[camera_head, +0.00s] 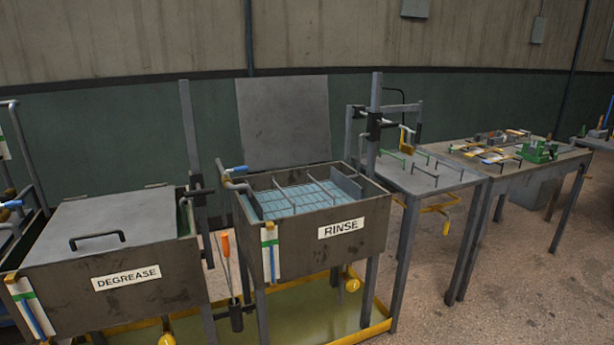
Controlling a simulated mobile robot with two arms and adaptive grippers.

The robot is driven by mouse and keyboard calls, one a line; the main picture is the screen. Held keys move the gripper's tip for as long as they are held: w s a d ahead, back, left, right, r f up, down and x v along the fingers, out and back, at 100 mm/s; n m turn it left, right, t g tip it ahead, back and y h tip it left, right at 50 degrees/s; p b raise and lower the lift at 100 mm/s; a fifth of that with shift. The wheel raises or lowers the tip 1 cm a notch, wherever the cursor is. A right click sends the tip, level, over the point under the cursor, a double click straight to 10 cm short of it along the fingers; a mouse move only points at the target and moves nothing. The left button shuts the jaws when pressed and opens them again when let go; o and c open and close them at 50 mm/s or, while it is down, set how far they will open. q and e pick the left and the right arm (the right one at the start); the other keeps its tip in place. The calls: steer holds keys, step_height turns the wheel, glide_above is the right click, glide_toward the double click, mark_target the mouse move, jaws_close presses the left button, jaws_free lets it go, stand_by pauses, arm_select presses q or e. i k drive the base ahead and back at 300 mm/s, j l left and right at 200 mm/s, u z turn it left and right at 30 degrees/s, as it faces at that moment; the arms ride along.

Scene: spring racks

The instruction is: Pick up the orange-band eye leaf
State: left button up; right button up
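The work table (565,162) on the right holds several small long parts with yellow and orange marks. One part with an orange end (516,132) lies near the table's back edge. The parts are too small to tell which is the orange-band eye leaf. Neither of my grippers is in view.
A closed DEGREASE tank (160,290) stands at left, and an open RINSE tank (300,245) with bluish liquid at centre. A grey rack table (425,178) stands between the rinse tank and the work table. A green fixture (538,151) sits on the work table. Floor (530,290) is clear at front right.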

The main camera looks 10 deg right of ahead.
mark_target(478, 137)
steer(key=i+l+z, duration=0.25)
steer(key=l+z, duration=0.2)
steer(key=i+l+z, duration=0.25)
steer(key=z, duration=0.15)
steer(key=i+l+z, duration=0.45)
steer(key=i+z, duration=0.25)
steer(key=z, duration=0.2)
steer(key=i+l, duration=0.1)
steer(key=i, duration=0.55)
steer(key=i+l, duration=0.1)
steer(key=i, duration=0.55)
steer(key=i+l+u, duration=0.1)
steer(key=i, duration=0.55)
steer(key=i+l+u, duration=0.2)
steer(key=i, duration=0.2)
steer(key=i+l+u, duration=0.25)
steer(key=i+l, duration=0.2)
steer(key=l, duration=0.2)
steer(key=i+l+u, duration=0.1)
steer(key=l, duration=0.25)
steer(key=i, duration=0.1)
